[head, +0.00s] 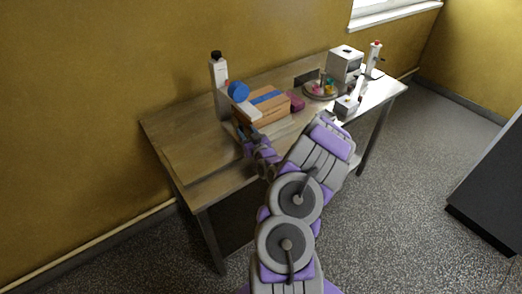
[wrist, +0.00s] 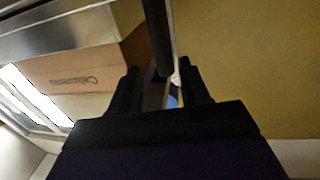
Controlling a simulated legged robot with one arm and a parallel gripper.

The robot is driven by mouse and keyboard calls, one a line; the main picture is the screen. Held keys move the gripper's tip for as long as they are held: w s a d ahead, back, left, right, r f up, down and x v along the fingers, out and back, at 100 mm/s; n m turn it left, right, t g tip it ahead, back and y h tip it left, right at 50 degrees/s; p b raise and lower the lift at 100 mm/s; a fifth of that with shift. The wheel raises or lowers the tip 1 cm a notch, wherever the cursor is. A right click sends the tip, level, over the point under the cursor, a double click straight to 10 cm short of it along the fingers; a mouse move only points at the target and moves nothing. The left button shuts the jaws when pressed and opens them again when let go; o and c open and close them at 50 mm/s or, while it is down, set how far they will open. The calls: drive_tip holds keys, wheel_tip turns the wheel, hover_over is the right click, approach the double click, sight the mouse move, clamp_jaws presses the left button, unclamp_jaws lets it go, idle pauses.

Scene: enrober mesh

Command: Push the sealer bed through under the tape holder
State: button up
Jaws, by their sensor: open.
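The sealer stands on the table with a white upright post (head: 218,85) and a blue tape roll (head: 238,90). A white tape holder arm (head: 246,107) slopes down from the roll beside a brown carton (head: 270,103) with a blue strip on top. The pale bed (head: 282,131) shows only in part under the carton. My gripper (head: 254,143) is open at the carton's near left end. In the wrist view the carton (wrist: 75,68) shows at the left, with printed lettering. A dark bar and a thin pale edge (wrist: 173,50) show between my fingers; I cannot tell whether they touch.
The wooden table (head: 180,130) is clear at its left end. A wall runs behind the table.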

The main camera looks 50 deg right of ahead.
drive_tip(key=p+v, duration=0.1)
drive_tip(key=v, duration=1.2)
drive_tip(key=shift+p, duration=0.35)
drive_tip(key=shift+d+f, duration=0.1)
drive_tip(key=shift+d, duration=0.05)
drive_tip(key=w+a+n+g+y, duration=0.4)
drive_tip(key=w+a+y, duration=0.1)
drive_tip(key=w+a, duration=0.15)
drive_tip(key=s+a+r+n+g, duration=0.1)
drive_tip(key=a+r+g, duration=0.15)
drive_tip(key=a, duration=0.25)
drive_tip(key=s+a+r+g, duration=0.1)
drive_tip(key=s+a+g, duration=0.1)
drive_tip(key=a+g, duration=0.15)
drive_tip(key=s+a+r+g+y, duration=0.1)
drive_tip(key=s+a+r+g, duration=0.3)
drive_tip(key=s+a+r, duration=0.3)
drive_tip(key=s+a+r+g+y, duration=0.1)
drive_tip(key=s+a+r+g, duration=0.3)
drive_tip(key=s+a, duration=1.3)
drive_tip(key=s+r, duration=0.3)
drive_tip(key=shift+s+r, duration=0.2)
drive_tip(key=shift+d+m, duration=0.1)
drive_tip(key=shift+m, duration=0.2)
